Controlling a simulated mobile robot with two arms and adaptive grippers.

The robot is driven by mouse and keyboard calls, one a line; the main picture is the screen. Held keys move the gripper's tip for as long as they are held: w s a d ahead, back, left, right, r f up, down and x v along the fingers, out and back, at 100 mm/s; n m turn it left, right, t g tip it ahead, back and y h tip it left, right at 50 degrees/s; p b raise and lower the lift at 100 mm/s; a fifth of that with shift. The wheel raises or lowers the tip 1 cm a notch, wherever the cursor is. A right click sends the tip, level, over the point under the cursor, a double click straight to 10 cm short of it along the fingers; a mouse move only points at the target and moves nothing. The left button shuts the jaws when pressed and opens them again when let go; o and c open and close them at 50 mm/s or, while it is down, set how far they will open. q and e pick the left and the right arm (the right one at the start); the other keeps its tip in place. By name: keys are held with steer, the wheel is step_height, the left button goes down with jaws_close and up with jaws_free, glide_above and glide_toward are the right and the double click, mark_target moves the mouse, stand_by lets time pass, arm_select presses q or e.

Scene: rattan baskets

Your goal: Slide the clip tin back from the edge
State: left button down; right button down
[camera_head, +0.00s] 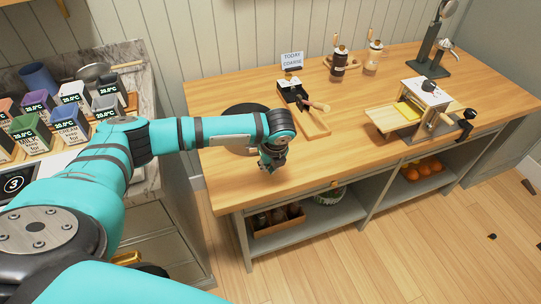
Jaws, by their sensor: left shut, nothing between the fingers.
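My left gripper (272,168) is shut and empty, pointing down over the front left part of the wooden table (370,160). A small brass-coloured round thing (334,184) is at the table's front edge, to the right of the gripper and apart from it. It is too small to tell whether it is the clip tin or a knob. No other thing shows clearly as a clip tin. My left forearm hides part of the tabletop, including part of a dark round plate (245,108). My right gripper is not in view.
A wooden tray with a black box (292,88) lies behind the gripper. A hand-cranked machine (425,95) stands at the right. Jars (338,63) and a sign (291,60) are at the back. The front middle tabletop is clear. A counter with several labelled cartons is left.

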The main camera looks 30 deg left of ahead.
arm_select(q)
steer(key=a, duration=0.1)
steer(key=w, duration=0.1)
steer(key=w+a, duration=0.1)
steer(key=shift+a+f+p, duration=0.25)
steer(key=shift+a+p, duration=0.05)
steer(key=shift+a, duration=0.05)
steer(key=shift+w+a, duration=0.2)
steer(key=shift+a, duration=0.15)
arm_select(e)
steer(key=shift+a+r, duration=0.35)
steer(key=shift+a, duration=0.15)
arm_select(q)
steer(key=shift+w+a, duration=0.25)
steer(key=shift+a, duration=0.05)
steer(key=w+a, duration=0.1)
steer(key=a, duration=0.1)
steer(key=w+a, duration=0.2)
steer(key=w+a+b, duration=0.1)
steer(key=w+a, duration=0.1)
steer(key=a, duration=0.1)
steer(key=shift+w+a+f, duration=0.1)
steer(key=shift+w+f, duration=0.1)
steer(key=shift+w+a+r, duration=0.15)
steer(key=shift+w+a, duration=0.15)
steer(key=shift+a, duration=0.15)
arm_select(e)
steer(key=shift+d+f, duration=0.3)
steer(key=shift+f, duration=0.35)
